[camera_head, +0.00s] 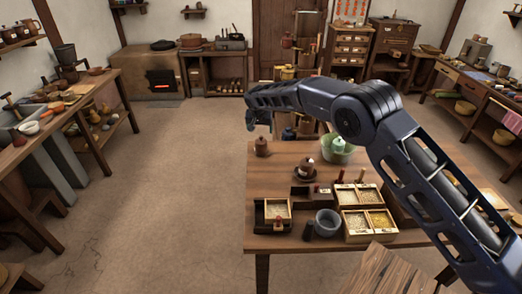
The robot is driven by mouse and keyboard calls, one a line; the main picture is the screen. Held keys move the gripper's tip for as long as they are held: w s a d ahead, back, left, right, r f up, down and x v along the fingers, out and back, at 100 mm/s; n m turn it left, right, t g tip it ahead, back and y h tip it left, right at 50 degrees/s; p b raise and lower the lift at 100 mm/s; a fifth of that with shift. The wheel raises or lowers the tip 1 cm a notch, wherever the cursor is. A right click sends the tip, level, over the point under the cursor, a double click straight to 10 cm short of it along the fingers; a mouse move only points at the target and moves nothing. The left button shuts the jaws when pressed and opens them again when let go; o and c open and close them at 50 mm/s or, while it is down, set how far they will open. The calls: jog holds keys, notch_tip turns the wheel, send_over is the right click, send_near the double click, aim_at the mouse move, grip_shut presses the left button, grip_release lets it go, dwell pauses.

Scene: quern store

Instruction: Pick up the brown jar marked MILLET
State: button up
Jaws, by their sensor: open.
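A small brown jar (262,147) with a knobbed lid stands upright near the far left corner of the wooden table (270,185). A second brown jar (306,165) with a pale patch on its front stands on a dark round dish nearer the table's middle. I cannot read MILLET on either jar at this size. My gripper (260,126) is open and points down, apart from both jars. In the picture it appears just above the far left jar; its depth relative to the jar is hard to judge. My arm reaches in from the right.
A green bowl (337,149) stands behind the second jar. Divided grain boxes (369,222), a grey bowl (327,222) and a tray with a small box (272,213) fill the table's near half. The table's left strip and the floor (175,200) are clear.

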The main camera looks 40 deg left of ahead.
aim_at(261, 136)
jog(key=x, duration=0.8)
jog(key=shift+c, duration=0.2)
jog(key=c, duration=1.7)
jog(key=shift+o, duration=0.2)
jog(key=shift+r, duration=0.1)
